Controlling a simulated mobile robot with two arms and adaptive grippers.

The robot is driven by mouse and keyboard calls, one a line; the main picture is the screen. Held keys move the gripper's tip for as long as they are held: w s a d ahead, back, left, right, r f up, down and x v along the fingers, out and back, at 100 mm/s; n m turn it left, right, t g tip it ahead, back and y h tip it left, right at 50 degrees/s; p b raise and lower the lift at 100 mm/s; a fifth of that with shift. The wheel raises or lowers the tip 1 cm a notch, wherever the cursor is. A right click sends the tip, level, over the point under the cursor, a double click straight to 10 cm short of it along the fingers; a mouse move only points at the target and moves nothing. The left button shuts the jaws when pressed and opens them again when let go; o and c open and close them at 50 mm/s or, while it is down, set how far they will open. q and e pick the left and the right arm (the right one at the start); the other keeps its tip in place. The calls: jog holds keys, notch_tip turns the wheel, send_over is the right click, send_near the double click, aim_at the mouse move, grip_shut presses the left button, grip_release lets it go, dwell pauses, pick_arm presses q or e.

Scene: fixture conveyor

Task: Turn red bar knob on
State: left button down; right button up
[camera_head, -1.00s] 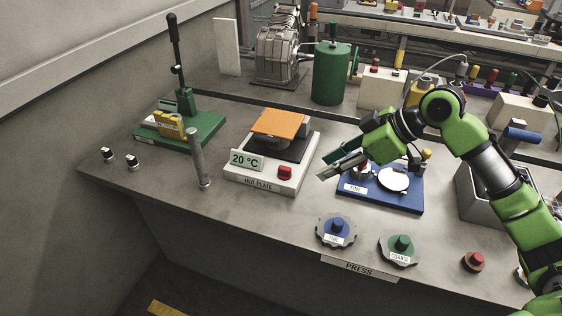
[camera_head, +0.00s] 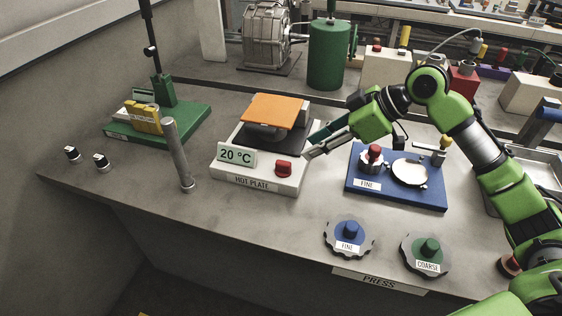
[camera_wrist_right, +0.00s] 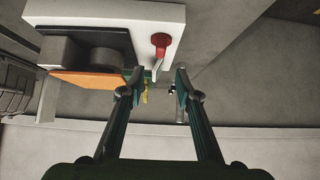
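The red bar knob (camera_head: 283,169) sits on the front right of the white hot plate (camera_head: 208,174). The hot plate's display (camera_head: 237,156) reads 20 °C. An orange plate (camera_head: 273,111) lies over its dark top. My right gripper (camera_head: 312,150) is just right of the hot plate, near the knob and apart from it. In the right wrist view, the knob (camera_wrist_right: 160,43) is beyond my right gripper (camera_wrist_right: 159,78), whose two fingers are apart with nothing between them. My left gripper is not in view.
A grey upright post (camera_head: 178,155) stands left of the hot plate. A blue base (camera_head: 427,198) with a dish and red-topped part is to the right. Blue (camera_head: 348,230) and green (camera_head: 431,245) knobs are along the front edge. The tabletop at front left is clear.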

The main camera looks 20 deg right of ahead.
aim_at(283, 162)
jog(key=p+x, duration=0.1)
jog(key=x, duration=1)
jog(key=shift+w+a+f, duration=0.1)
jog(key=shift+a+f, duration=0.05)
jog(key=shift+a, duration=0.05)
grip_shut()
